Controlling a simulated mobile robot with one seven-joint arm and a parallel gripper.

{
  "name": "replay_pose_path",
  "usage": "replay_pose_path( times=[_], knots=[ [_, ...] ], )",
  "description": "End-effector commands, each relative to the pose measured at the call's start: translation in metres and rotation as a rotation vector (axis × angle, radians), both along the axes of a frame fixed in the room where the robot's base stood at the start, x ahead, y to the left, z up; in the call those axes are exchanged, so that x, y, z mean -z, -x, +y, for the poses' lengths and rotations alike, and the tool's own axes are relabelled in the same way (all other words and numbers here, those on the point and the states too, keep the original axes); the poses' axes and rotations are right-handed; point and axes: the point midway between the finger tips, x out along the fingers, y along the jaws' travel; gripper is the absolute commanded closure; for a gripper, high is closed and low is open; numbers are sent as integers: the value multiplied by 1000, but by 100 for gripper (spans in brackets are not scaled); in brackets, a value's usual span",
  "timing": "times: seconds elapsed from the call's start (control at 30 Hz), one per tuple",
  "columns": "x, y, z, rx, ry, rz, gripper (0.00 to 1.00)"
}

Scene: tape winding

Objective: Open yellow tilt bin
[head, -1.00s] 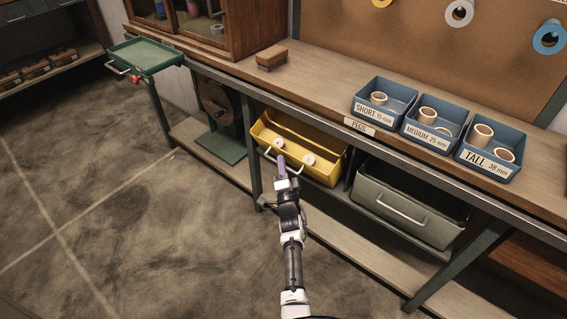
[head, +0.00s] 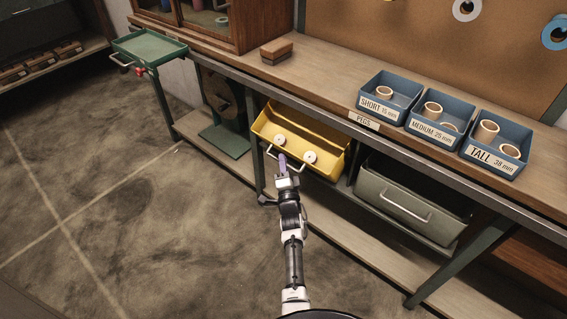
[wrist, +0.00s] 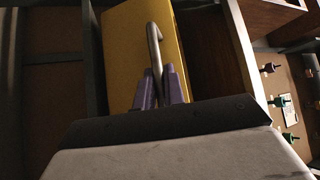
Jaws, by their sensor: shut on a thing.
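The yellow tilt bin (head: 318,140) sits under the bench, tipped outward with its open top and inside showing. Two white round items (head: 280,141) show at its front, and a metal bar handle (head: 272,154) runs along its front. My gripper (head: 283,163) is at that handle. In the wrist view the purple fingers (wrist: 160,88) are shut on the handle (wrist: 154,48), with the yellow front (wrist: 132,45) of the bin behind it. The handle's lower end is hidden between the fingers.
A grey-green bin (head: 410,200) with a bar handle hangs to the right. Three blue peg bins (head: 388,97) stand on the bench (head: 330,90). A green tray (head: 150,46) juts out at the left. The floor (head: 130,220) in front is clear.

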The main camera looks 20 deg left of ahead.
Motion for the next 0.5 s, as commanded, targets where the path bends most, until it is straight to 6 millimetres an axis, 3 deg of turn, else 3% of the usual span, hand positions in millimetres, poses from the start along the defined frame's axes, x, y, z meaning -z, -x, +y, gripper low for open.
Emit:
replay_pose_path(
  times=[0.03,0.2,0.5],
  knots=[
    [2,0,-1,2,1,5,87],
    [1,0,-1,1,0,3,68],
    [0,2,-2,1,0,2,68]
  ],
)
